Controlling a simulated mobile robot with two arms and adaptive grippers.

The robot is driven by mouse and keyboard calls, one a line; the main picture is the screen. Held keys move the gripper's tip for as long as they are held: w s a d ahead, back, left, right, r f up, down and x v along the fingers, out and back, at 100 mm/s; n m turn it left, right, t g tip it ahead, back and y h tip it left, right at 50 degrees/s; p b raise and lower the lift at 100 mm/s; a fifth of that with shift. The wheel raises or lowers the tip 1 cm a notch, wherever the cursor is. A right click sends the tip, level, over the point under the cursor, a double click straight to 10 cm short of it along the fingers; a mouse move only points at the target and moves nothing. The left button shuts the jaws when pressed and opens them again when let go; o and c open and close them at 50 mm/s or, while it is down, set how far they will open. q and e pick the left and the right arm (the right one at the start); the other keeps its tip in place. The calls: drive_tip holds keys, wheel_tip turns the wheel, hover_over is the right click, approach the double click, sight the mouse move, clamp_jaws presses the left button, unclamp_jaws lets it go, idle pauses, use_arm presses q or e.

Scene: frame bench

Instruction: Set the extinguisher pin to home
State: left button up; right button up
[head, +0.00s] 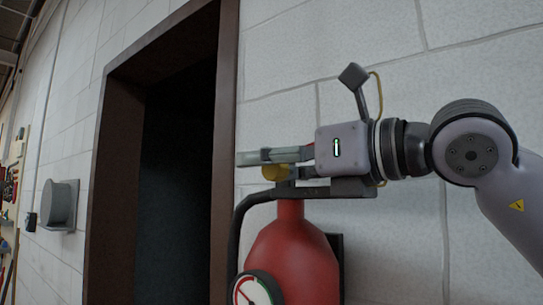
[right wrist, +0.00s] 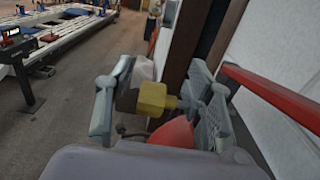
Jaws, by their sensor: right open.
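My right gripper (head: 246,157) reaches in from the right at the extinguisher's head. In the right wrist view the right gripper (right wrist: 160,76) is open, its fingers on either side of the yellow piece (right wrist: 153,98). Contact is unclear there. The red body (right wrist: 174,132) is partly hidden. My left gripper is out of view.
A dark door frame (head: 227,120) stands left of the extinguisher. A grey wall box (head: 60,204) is at far left. A red bar (right wrist: 270,90) runs along the wall close to the right finger. A long bench (right wrist: 60,38) stands across the floor.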

clamp_jaws()
idle(0.6)
